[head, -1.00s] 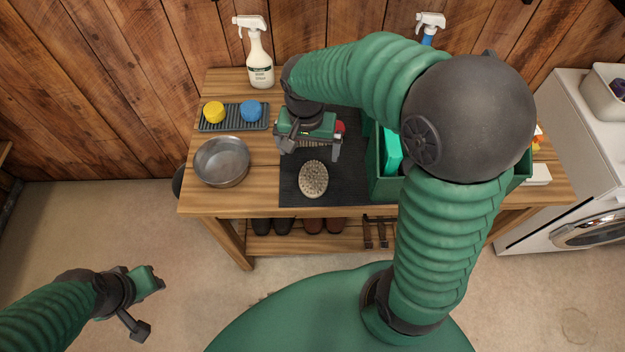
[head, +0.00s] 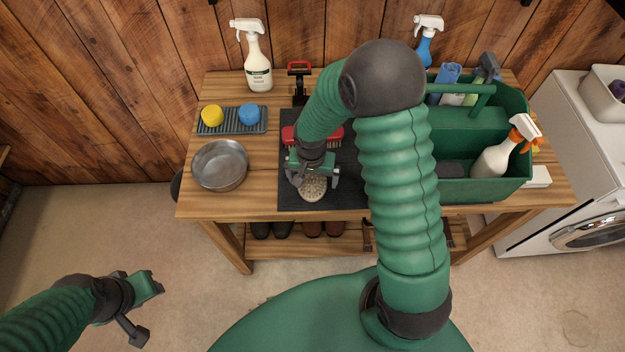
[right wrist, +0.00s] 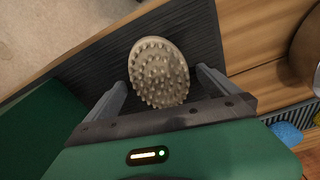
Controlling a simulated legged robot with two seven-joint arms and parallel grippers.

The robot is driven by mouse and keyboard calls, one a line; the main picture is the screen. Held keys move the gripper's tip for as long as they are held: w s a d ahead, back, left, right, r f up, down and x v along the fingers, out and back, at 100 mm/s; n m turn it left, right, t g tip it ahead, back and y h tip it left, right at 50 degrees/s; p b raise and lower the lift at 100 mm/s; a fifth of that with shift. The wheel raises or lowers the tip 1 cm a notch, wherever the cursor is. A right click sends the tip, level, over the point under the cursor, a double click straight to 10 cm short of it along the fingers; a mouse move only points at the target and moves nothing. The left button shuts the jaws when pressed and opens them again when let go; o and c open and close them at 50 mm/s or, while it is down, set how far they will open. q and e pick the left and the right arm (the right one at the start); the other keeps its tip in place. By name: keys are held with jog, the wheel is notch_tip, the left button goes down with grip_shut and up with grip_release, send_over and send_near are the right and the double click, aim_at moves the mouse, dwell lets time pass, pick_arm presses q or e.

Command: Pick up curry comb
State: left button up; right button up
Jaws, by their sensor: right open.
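The curry comb (head: 312,189) is a pale oval pad with rubbery nubs. It lies on the dark mat (head: 292,198) near the front edge of the bench, partly covered by my right gripper in the head view. My right gripper (head: 313,183) is open above the comb. In the right wrist view the curry comb (right wrist: 159,72) shows between and beyond the two spread fingers (right wrist: 160,88), with nothing gripped. My left gripper (head: 150,285) hangs low at the left, over the floor and away from the bench; its jaw state is not clear.
A metal bowl (head: 220,166) and a tray with yellow and blue sponges (head: 231,128) stand to the left. A red brush (head: 290,135) lies behind my right gripper. A green tote (head: 482,190) with bottles fills the right side. A spray bottle (head: 257,70) stands at the back.

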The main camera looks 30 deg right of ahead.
jog(key=shift+s+a+r, duration=0.1)
jog(key=shift+a+r, duration=0.05)
jog(key=c, duration=1.5)
